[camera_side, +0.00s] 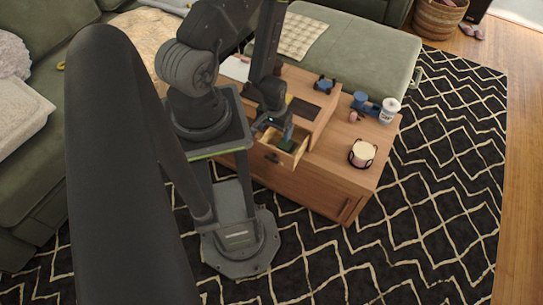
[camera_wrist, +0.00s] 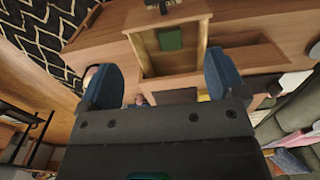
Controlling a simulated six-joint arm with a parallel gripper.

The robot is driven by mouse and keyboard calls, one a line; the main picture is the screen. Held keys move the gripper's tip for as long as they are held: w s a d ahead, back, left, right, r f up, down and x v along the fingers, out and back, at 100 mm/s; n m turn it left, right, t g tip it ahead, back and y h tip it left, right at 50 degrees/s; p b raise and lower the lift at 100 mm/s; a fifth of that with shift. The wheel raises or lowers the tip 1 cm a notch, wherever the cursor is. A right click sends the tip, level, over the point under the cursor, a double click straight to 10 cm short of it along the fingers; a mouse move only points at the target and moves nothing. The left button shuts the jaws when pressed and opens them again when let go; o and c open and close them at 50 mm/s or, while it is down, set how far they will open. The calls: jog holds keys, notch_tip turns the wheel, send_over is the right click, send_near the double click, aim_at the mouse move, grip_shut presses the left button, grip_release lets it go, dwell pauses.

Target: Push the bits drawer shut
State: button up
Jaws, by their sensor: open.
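The bits drawer (camera_side: 295,149) stands pulled out of the small wooden chest (camera_side: 304,112) on top of a low wooden cabinet. In the wrist view the open drawer (camera_wrist: 196,48) shows its pale interior, with a green block (camera_wrist: 171,39) inside. Its front panel, with a dark handle, is at the top of that view. My gripper (camera_side: 274,124) is over the drawer area in the side view, partly covering it. In the wrist view its two blue fingers are spread apart with nothing between them (camera_wrist: 160,66). Whether it touches the drawer is unclear.
On the cabinet (camera_side: 318,190) to the right are a blue tool (camera_side: 366,104), a white jar (camera_side: 389,111), a small pink item (camera_side: 354,117) and a pale round item in a dark holder (camera_side: 362,153). Another blue item (camera_side: 324,85) sits on the chest. A green sofa section stands behind.

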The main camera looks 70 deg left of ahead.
aim_at(271, 159)
jog(key=f, duration=1)
jog(key=s+f, duration=0.1)
jog(key=f, duration=0.4)
jog(key=shift+d, duration=0.2)
